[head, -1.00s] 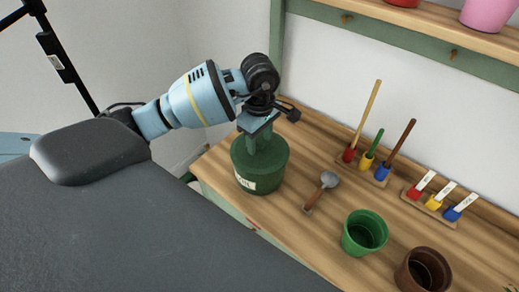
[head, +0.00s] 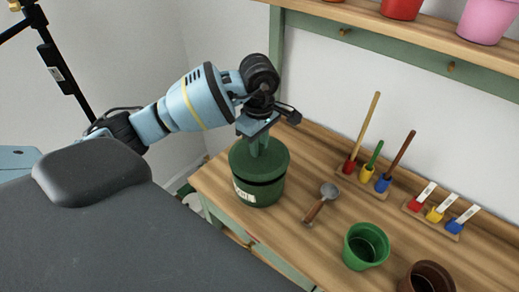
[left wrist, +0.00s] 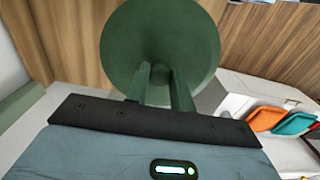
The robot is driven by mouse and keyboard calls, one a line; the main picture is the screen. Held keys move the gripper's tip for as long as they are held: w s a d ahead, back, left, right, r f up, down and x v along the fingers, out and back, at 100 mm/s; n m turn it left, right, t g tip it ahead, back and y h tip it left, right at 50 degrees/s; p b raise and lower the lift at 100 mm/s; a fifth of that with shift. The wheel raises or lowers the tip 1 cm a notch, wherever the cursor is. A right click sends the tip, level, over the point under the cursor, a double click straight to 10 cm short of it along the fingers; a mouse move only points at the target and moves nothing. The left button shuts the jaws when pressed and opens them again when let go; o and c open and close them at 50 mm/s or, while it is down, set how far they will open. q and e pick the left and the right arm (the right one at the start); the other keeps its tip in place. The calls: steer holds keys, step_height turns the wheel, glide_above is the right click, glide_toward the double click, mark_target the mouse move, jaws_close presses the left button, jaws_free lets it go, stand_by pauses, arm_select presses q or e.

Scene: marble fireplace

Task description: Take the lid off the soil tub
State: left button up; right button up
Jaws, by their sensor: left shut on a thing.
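The soil tub (head: 262,193) is dark green with a white label and stands at the left end of the wooden bench. Its green lid (head: 270,160) sits just above it, with a dark band between the lid and the tub's label. My left gripper (head: 258,148) points down from above and is shut on the lid at its middle. In the left wrist view, the round lid (left wrist: 160,30) fills the top centre, with the two fingers of my left gripper (left wrist: 161,80) against its centre. The grip point itself is partly hidden. My right gripper is not in view.
A trowel (head: 321,203) lies right of the tub. A green pot (head: 366,246) and a brown pot (head: 428,278) stand nearer the front. A rack of tools (head: 364,184) and a rack of labelled markers (head: 434,215) stand along the back. A shelf (head: 440,45) hangs above.

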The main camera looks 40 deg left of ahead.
arm_select(q)
steer(key=s+d+r, duration=0.1)
steer(key=s+d, duration=0.2)
steer(key=s, duration=0.4)
steer(key=s+d+r, duration=0.1)
steer(key=s+d, duration=0.2)
steer(key=s, duration=0.4)
steer(key=shift+s+d+r+b, duration=0.2)
steer(key=shift+s+d+b, duration=0.1)
steer(key=shift+s+d, duration=0.1)
